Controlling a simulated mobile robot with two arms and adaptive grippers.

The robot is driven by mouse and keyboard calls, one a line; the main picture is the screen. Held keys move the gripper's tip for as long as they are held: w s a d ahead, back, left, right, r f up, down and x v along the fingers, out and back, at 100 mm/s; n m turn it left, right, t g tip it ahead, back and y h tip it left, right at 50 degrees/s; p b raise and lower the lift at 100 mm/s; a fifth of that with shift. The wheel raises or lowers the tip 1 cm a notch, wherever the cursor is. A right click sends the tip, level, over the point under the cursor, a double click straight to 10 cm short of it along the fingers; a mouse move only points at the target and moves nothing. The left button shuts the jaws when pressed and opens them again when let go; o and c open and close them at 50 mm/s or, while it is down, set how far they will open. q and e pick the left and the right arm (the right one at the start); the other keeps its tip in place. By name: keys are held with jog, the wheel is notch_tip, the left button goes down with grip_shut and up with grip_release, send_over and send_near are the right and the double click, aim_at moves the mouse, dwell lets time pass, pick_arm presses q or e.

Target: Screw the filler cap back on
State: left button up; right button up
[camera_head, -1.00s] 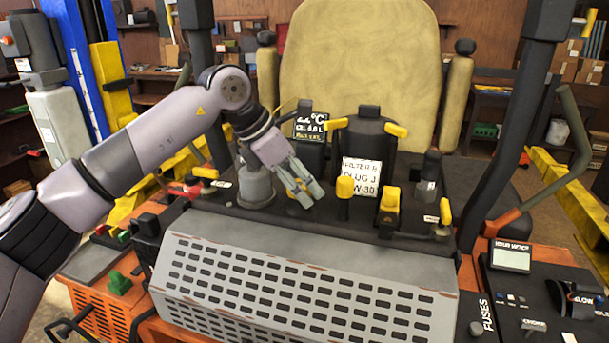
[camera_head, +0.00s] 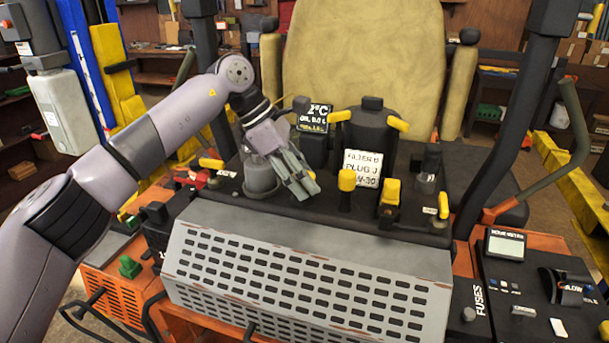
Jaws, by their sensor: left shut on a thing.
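My left gripper (camera_head: 302,187) reaches in from the left over the black deck behind the perforated grey cover. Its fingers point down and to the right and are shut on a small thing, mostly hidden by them. A sliver of yellow shows behind the fingertips; it looks like the filler cap, but I cannot see its shape. A grey cylinder (camera_head: 260,174) stands on the deck just left of the fingers. I cannot make out the filler opening or whether the cap touches it. My right gripper is not in view.
Yellow-topped handles (camera_head: 347,180) and (camera_head: 390,191) stand right of the gripper. The grey cover (camera_head: 305,275) is in front. A control panel (camera_head: 510,290) is at right.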

pick_arm(q)
jog(key=m+g, duration=0.2)
jog(key=m, duration=0.1)
jog(key=shift+s+f, duration=0.1)
jog(key=shift+f, duration=0.05)
jog(key=shift+s+m+g+y, duration=0.1)
jog(key=shift+m+g+y, duration=0.55)
jog(key=shift+m, duration=0.85)
jog(key=shift+c, duration=0.3)
jog(key=o, duration=1.3)
jog(key=shift+s+a+r, duration=0.1)
jog(key=shift+a+r, duration=0.1)
jog(key=shift+d, duration=0.15)
